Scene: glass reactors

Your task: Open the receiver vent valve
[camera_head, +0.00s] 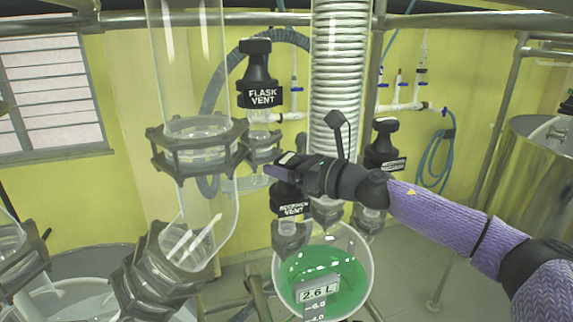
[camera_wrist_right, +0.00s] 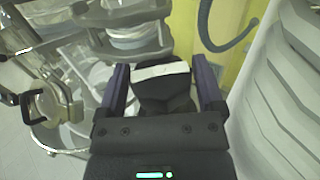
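The receiver vent valve (camera_head: 292,208) is a black knob with a white-lettered label, standing above the green-filled flask in the head view. My right gripper (camera_head: 275,172) is at the top of this valve and hides its upper part. In the right wrist view, a black knob with a white band (camera_wrist_right: 163,84) lies between the two purple fingers of my right gripper (camera_wrist_right: 162,80). The fingers are spread to either side of it, and I see no clear grip on it. My left gripper is not in view.
The flask vent valve (camera_head: 262,85) stands up and to the left. Another black valve (camera_head: 385,150) is close on the right, behind my right arm. A clamped glass column (camera_head: 200,150) is on the left. The receiver flask (camera_head: 325,265) holds green liquid below.

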